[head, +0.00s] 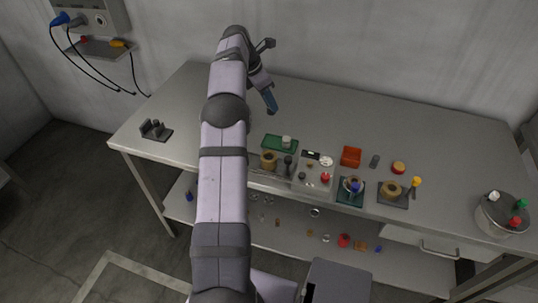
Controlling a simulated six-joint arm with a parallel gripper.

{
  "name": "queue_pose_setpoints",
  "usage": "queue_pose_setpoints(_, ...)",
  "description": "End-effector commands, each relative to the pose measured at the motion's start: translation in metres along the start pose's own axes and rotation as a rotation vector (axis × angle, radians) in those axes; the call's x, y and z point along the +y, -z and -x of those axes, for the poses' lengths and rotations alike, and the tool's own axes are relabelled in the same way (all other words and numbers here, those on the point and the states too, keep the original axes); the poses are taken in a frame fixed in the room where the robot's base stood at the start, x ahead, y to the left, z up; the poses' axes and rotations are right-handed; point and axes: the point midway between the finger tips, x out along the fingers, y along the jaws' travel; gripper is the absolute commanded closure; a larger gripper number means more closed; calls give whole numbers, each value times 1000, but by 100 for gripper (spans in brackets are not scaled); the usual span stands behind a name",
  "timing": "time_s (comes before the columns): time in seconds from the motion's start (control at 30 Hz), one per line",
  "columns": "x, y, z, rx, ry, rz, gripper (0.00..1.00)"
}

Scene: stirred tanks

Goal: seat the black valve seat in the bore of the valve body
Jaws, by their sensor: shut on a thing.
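My gripper (271,106) is over the back left part of the bench, blue at its fingers and pointing down. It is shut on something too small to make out. I cannot pick out the black valve seat for certain. Two tan, round bodies could be the valve body: one (392,188) on a dark plate at right of centre, one (268,161) by the green tray. A metal-rimmed round part (353,185) with blue in it sits on a dark green plate between them. My gripper is apart from all of these, behind and to their left.
A grey tray (313,180) holds small red, white and dark parts. Near it are a green tray (281,143), a red bin (351,156) and a yellow-topped part (416,182). A dark bracket (155,130) stands left, a round tub (503,216) right. The back right bench is clear.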

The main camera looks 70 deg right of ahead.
Motion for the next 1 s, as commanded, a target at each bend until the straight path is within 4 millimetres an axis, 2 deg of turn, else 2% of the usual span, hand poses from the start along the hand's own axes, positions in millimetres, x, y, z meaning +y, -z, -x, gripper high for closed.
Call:
queue_pose_setpoints(0.23, 3, -8, 24, -1, -3, 4, 98)
queue_pose_setpoints(0.4, -1, -13, 53, -1, -6, 10, 98)
queue_pose_setpoints(0.77, -16, -10, 74, 0, -7, 19, 98)
queue_pose_setpoints(1.0, -38, 0, 85, 1, -11, 31, 98)
